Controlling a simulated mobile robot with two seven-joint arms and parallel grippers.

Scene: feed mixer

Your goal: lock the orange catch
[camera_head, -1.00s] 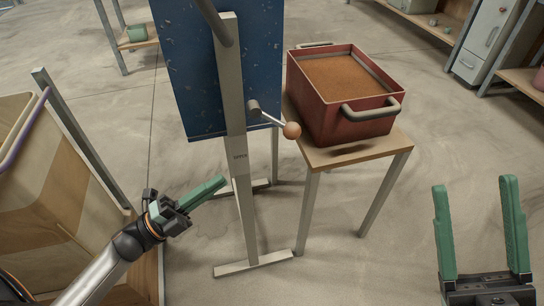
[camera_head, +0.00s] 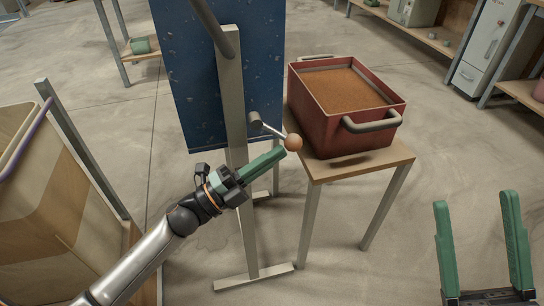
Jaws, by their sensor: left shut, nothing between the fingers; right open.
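The orange catch is a lever with an orange ball knob (camera_head: 293,142) on a thin metal rod. The rod comes from a grey pivot (camera_head: 255,120) on the upright post (camera_head: 232,95) of the blue mixer drum (camera_head: 188,75). The lever points right and slightly down. My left gripper (camera_head: 280,153) is shut and empty, its green fingertips just below and left of the knob. I cannot tell whether they touch it. My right gripper (camera_head: 475,205) is open and empty at the lower right, far from the lever.
A red tub (camera_head: 325,132) of brown feed stands on a small wooden table (camera_head: 385,160) just right of the lever. A wooden bin (camera_head: 35,220) with a metal post stands at the left. Shelves and a cabinet line the upper right.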

